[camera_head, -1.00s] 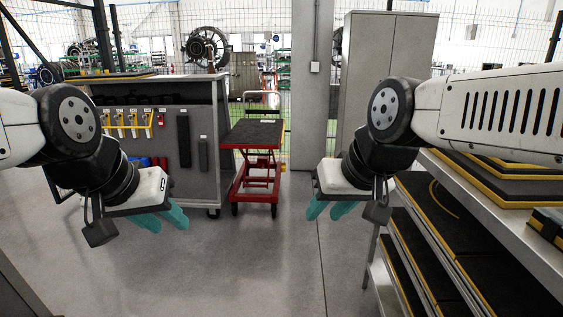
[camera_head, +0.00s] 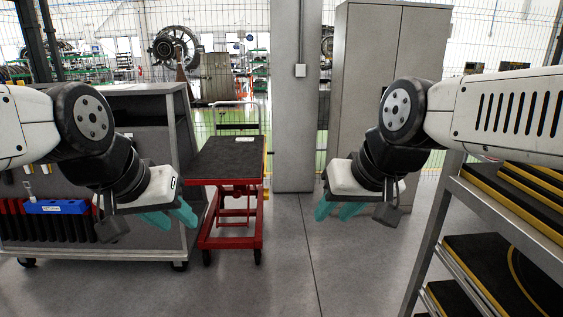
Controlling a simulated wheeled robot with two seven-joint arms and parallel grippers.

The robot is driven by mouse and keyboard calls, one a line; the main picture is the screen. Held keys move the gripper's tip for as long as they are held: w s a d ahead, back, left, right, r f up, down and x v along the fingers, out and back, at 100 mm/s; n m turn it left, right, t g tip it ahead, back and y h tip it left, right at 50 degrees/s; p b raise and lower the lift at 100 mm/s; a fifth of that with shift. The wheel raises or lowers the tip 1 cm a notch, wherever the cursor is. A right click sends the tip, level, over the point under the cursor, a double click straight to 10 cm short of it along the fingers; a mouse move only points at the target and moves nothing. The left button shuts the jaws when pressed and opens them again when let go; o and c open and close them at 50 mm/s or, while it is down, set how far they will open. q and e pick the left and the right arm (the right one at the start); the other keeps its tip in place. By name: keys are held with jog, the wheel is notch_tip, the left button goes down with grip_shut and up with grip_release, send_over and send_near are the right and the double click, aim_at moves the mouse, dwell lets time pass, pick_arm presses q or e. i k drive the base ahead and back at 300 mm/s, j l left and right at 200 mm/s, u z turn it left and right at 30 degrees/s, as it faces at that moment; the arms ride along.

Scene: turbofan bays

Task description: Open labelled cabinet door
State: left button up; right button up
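A tall grey two-door cabinet (camera_head: 364,70) stands at the back, right of centre. Its doors look shut; I cannot make out a label or handle, and my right arm hides part of its front. My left gripper (camera_head: 169,216) hangs in front of the tool cart and red lift table, with its two teal fingers apart and nothing between them. My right gripper (camera_head: 337,211) hangs in front of the cabinet's lower part in the picture, fingers apart and empty. Neither gripper visibly touches anything.
A red lift table (camera_head: 228,158) and a grey tool cart (camera_head: 187,130) stand at the left. A grey pillar (camera_head: 293,120) is left of the cabinet. A metal shelf rack (camera_head: 437,218) with black, yellow-edged trays is close at the right. The middle floor (camera_head: 280,270) is clear.

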aim_at(373, 30)
jog(key=i+z, duration=0.2)
jog(key=i, duration=0.45)
jog(key=i+j+z, duration=0.2)
jog(key=i, duration=0.45)
jog(key=i+z, duration=0.15)
jog(key=i, duration=0.5)
jog(key=i+z, duration=0.25)
jog(key=i, duration=0.85)
jog(key=i+l+u, duration=0.3)
jog(key=i, duration=0.2)
jog(key=i+l+u, duration=0.25)
jog(key=i+l, duration=0.25)
